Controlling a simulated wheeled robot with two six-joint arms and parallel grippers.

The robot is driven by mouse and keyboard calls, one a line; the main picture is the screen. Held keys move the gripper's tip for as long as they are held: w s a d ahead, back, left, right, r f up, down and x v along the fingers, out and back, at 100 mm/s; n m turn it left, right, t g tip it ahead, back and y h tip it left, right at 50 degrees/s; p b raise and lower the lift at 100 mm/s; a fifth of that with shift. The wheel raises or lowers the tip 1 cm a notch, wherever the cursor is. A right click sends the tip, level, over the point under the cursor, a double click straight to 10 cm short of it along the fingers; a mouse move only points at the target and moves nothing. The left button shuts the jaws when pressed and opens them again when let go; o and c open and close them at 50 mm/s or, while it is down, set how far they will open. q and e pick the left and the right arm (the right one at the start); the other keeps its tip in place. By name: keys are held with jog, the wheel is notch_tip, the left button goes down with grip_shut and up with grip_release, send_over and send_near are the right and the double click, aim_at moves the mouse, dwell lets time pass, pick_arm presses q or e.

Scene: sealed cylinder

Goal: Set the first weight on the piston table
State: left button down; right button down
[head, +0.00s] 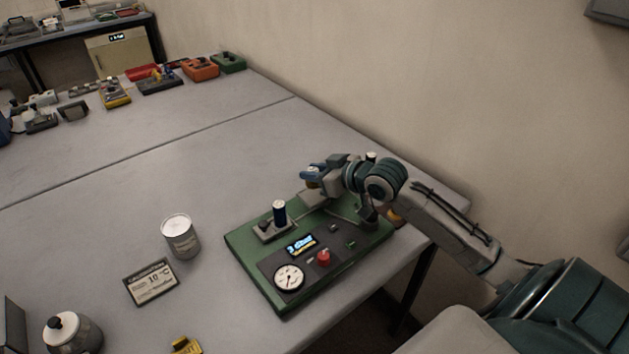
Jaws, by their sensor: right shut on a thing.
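A green apparatus board (252,255) stands near the table's right edge. On it, a small dark blue cylinder (279,212) with a pale top stands upright on a grey block; the piston table is too small to make out. My right gripper (312,177) reaches in from the right and is above the back of the board, behind and to the right of the cylinder. It is shut on a small brass-coloured weight (313,184), mostly hidden by the blue fingers. The weight is apart from the cylinder. My left gripper is not in view.
The board carries a dial gauge (289,277), a lit display (301,244) and a red button (323,257). The table's middle is clear; the wall is close behind.

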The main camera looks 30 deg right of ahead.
notch_tip(320, 180, down, 3)
jog(key=shift+r+p, duration=0.15)
jog(key=shift+p, duration=0.5)
jog(key=shift+f, duration=0.4)
jog(key=shift+w+f, duration=0.1)
jog(key=c, duration=1.2)
grip_release()
